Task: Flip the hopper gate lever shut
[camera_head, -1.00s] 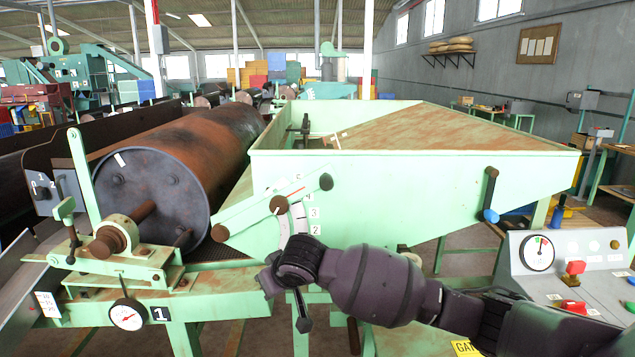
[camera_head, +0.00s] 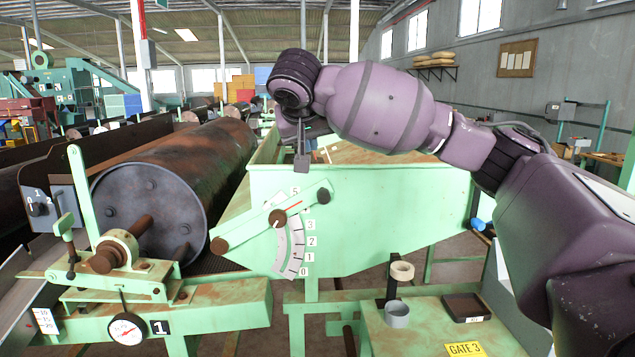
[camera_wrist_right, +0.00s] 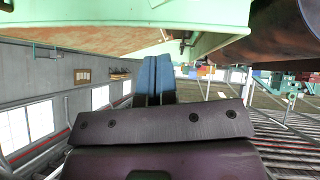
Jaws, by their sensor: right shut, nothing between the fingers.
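The hopper gate lever is a green bar (camera_head: 250,231) on the hopper's front. It turns on a brown pivot and slopes up to the right to a dark knob (camera_head: 324,195). A white curved scale (camera_head: 291,250) numbered from 0 up to 5 sits beside it. The bar's right end lies near the scale's upper numbers. My left gripper is not in view.
The green hopper (camera_head: 400,220) stands behind the lever, partly covered by my right arm. A rusty drum (camera_head: 150,205) is at left. A blue-ended handle (camera_head: 478,224) is at right.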

